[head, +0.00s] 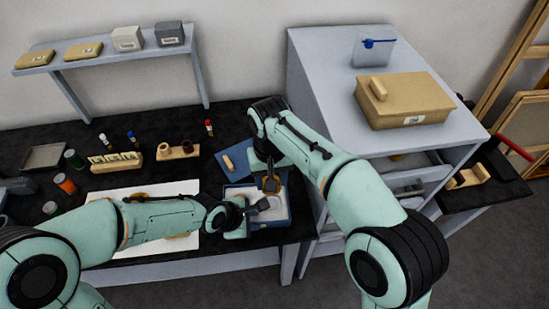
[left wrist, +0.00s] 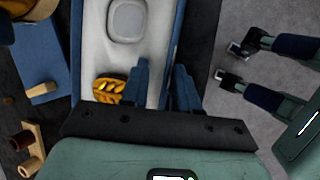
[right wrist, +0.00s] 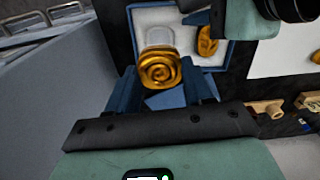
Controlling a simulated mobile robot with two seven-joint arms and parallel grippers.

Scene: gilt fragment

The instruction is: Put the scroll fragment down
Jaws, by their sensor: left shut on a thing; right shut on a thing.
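The scroll fragment (right wrist: 160,70) is a gold spiral held between the fingers of my right gripper (right wrist: 163,90). It also shows in the head view (head: 271,185), at the back of a blue tray (head: 287,219) with white padding. I cannot tell whether it touches the padding. A pale rounded recess (left wrist: 128,18) lies in the padding, partly behind the fragment in the right wrist view. Another gold piece (right wrist: 207,42) lies in the tray's left part. My left gripper (left wrist: 163,85) is shut on the tray's near wall, one finger inside and one outside.
A blue pad (head: 240,152) with a small tan piece lies behind the tray. A white mat (head: 110,242) lies left, under my left arm. A wooden stand (head: 178,152) and several jars stand behind it. A grey cabinet (head: 310,110) rises close on the right.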

